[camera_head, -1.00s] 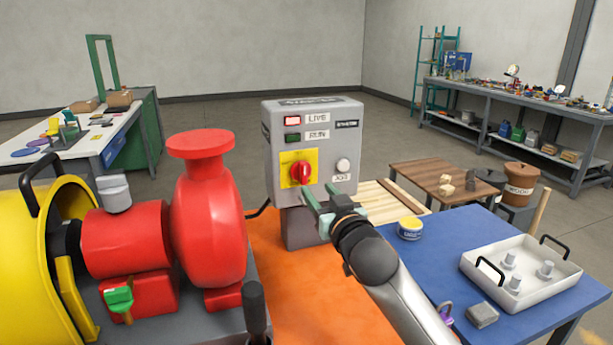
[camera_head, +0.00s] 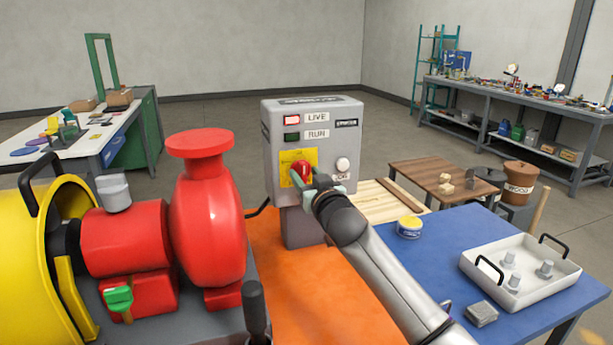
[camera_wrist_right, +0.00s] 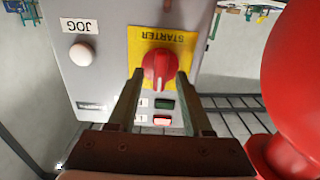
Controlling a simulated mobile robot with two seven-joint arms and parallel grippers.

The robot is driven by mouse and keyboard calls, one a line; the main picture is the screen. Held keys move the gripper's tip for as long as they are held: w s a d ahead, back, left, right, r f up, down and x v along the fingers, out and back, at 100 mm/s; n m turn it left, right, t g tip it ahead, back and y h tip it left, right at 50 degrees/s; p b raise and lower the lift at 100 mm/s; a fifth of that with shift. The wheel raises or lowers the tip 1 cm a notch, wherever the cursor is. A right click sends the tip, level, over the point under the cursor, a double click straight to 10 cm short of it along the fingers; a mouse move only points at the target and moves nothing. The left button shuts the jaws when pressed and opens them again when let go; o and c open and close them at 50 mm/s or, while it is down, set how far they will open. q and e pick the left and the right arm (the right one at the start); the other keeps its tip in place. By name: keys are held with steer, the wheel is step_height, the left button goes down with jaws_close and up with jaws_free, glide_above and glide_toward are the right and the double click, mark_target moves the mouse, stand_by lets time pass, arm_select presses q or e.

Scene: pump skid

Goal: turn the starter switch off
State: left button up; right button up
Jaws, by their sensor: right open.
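The starter switch (camera_head: 303,171) is a red rotary knob on a yellow plate (camera_head: 287,157) on the front of the grey starter box (camera_head: 330,150). It also shows in the right wrist view (camera_wrist_right: 158,68), where the picture is upside down and the plate reads STARTER. My right gripper (camera_head: 308,180) is open at the knob. In the wrist view its two fingers (camera_wrist_right: 157,75) stand on either side of the knob, with a gap visible at each side. The LIVE lamp (camera_head: 292,120) is lit red and the RUN lamp (camera_head: 292,136) is dark green. My left gripper is not in view.
A white JOG button (camera_head: 343,164) sits right of the knob. The red pump (camera_head: 208,225) stands close on the left.

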steer(key=shift+c, duration=0.2)
jaws_close()
stand_by(0.3)
